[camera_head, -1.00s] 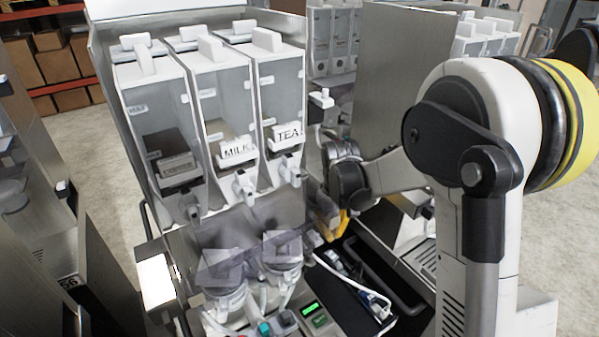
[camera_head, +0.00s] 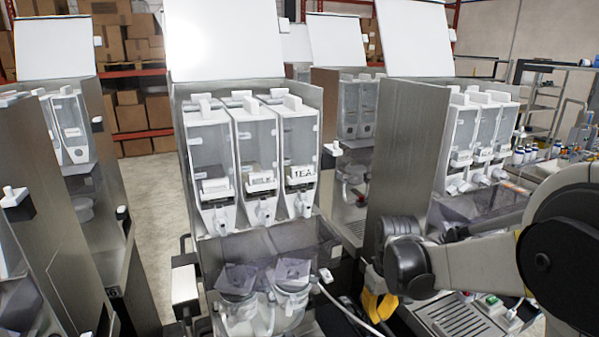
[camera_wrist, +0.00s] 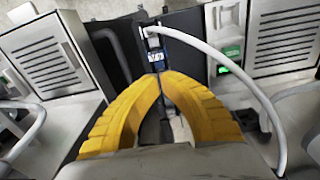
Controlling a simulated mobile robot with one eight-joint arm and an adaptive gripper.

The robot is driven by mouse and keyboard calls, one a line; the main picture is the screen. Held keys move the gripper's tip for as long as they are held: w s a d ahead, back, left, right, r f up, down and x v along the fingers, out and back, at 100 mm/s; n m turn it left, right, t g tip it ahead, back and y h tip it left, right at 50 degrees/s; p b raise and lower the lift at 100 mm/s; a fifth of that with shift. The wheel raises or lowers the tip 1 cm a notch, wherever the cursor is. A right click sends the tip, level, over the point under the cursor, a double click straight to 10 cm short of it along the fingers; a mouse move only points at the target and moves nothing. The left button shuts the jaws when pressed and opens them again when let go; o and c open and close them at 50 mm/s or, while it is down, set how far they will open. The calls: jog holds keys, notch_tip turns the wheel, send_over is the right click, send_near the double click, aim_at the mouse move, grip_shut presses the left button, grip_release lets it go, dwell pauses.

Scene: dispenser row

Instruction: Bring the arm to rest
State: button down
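My gripper (camera_wrist: 160,76) shows in the wrist view as two yellow fingers whose tips meet, with nothing seen held between them. In the head view its yellow fingers (camera_head: 379,306) point down at the right of the middle dispenser, partly hidden behind my wrist. My arm (camera_head: 480,265) reaches in from the right edge, bent and roughly level. Below the fingertips in the wrist view are a dark gap and a small blue-and-white connector (camera_wrist: 153,50). I cannot tell whether the fingertips touch anything.
The middle dispenser (camera_head: 252,165) has several clear canisters, with MILK and TEA labels. Two clear cups (camera_head: 237,290) stand below it. Another dispenser (camera_head: 478,140) stands at the right. A white hose (camera_wrist: 235,75) curves close beside the fingers. Free floor (camera_head: 150,215) shows at left.

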jog(key=s+r+m+t+b, duration=0.2)
jog(key=s+t+b, duration=0.1)
jog(key=s, duration=0.6)
jog(key=s+r+m+t+b, duration=0.2)
jog(key=s+r+t+b, duration=0.1)
jog(key=s, duration=0.6)
jog(key=shift+s+b, duration=0.3)
jog(key=shift+b, duration=0.2)
jog(key=shift+d, duration=0.1)
